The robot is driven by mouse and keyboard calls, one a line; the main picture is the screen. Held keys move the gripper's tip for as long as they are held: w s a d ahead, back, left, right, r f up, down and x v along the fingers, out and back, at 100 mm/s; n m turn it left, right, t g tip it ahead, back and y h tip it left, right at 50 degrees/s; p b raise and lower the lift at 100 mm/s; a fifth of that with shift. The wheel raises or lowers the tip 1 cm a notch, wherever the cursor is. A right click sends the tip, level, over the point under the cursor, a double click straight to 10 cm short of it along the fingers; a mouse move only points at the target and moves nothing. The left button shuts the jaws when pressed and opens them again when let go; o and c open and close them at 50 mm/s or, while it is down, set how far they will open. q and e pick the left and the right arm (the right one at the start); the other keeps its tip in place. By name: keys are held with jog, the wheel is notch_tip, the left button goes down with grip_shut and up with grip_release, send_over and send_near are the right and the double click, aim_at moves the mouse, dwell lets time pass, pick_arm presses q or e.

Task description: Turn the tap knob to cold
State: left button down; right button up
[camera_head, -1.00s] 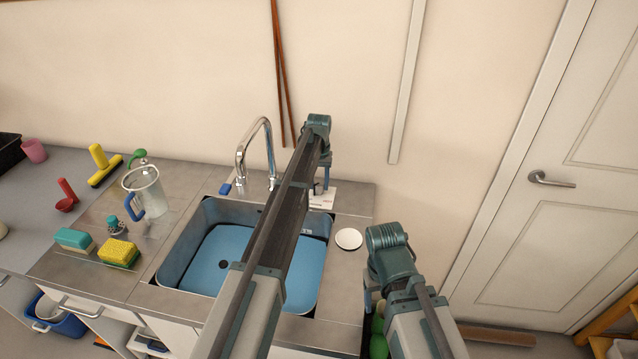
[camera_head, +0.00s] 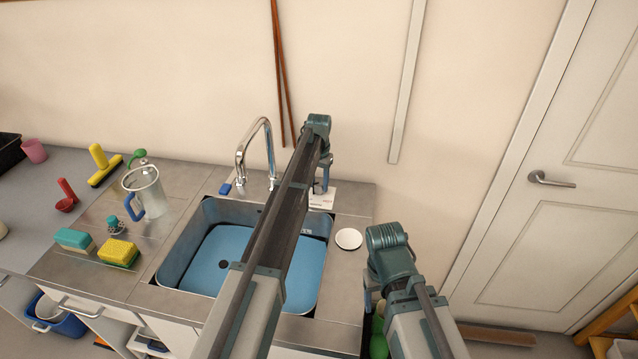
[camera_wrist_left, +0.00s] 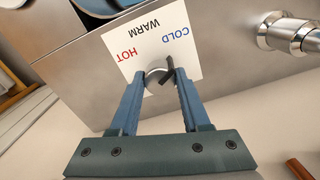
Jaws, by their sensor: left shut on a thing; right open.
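The tap knob (camera_wrist_left: 158,78) is a small round metal knob with a dark pointer (camera_wrist_left: 169,69), seen in the left wrist view. It stands on a white label plate (camera_wrist_left: 122,36) printed HOT, WARM and COLD. The pointer is directed at the COLD side of the plate. My left gripper (camera_wrist_left: 161,80) is shut on the knob, one finger on each side. In the head view my left gripper (camera_head: 321,188) is at the white plate (camera_head: 323,200) right of the tap (camera_head: 256,150), and the knob is mostly hidden. My right gripper (camera_head: 371,300) is open, low beside the counter's right end.
The blue-bottomed sink (camera_head: 200,262) lies under my left arm. A white disc (camera_head: 348,239) sits on the counter to its right. Sponges (camera_head: 118,252), a jug (camera_head: 146,190) and brushes stand left of the sink. A door (camera_head: 540,180) is at the right.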

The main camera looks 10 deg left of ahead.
aim_at(319, 183)
pick_arm(q)
jog(key=shift+c, duration=1.8)
grip_release()
jog(key=shift+r, duration=0.15)
notch_tip(319, 183, up, 14)
jog(key=p, duration=1.3)
jog(key=shift+f+p, duration=0.25)
jog(key=shift+p, duration=0.15)
jog(key=s+d+f+b, duration=0.3)
jog(key=s, duration=1)
jog(key=s+d+f+b, duration=0.3)
jog(key=s+d, duration=0.1)
jog(key=s, duration=0.9)
jog(key=s+d+f+y+b, duration=0.1)
jog(key=s+d+f+b, duration=0.2)
jog(key=s, duration=1)
jog(key=shift+s+d+m, duration=0.3)
jog(key=shift+d, duration=0.05)
